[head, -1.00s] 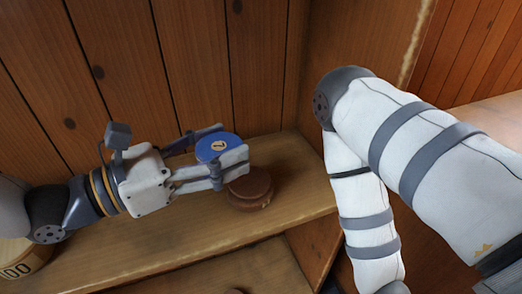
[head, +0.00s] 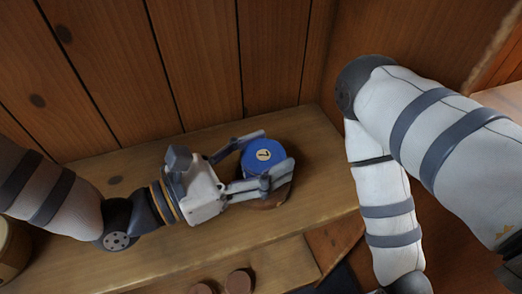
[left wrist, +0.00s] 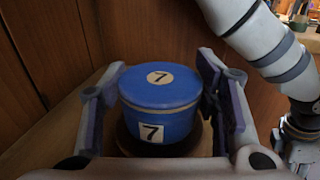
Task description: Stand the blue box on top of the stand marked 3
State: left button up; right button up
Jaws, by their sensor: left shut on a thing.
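The blue box (head: 259,166) is a round, lidded drum with a 7 on its lid and another 7 on its side, as the left wrist view (left wrist: 160,108) shows. My left gripper (head: 272,158) is shut on it, one finger on each side, and the box is upright. A round brown wooden stand (head: 274,200) is directly under the box, mostly hidden by it and the fingers. Its dark rim also shows in the left wrist view (left wrist: 128,143). I cannot tell whether the box touches it. No number shows on the stand.
The stand is on a wooden shelf (head: 130,178) against a plank wall. Two small brown round pieces (head: 238,282) are on a lower level in front. A pale round container (head: 12,250) is at the left edge. My right arm hangs to the right.

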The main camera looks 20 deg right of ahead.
pick_arm(q)
jog(key=o, duration=1.1)
jog(key=shift+a+f, duration=0.1)
jog(key=shift+a, duration=0.05)
jog(key=shift+o, duration=0.2)
jog(key=shift+r, duration=0.25)
jog(key=v, duration=1.2)
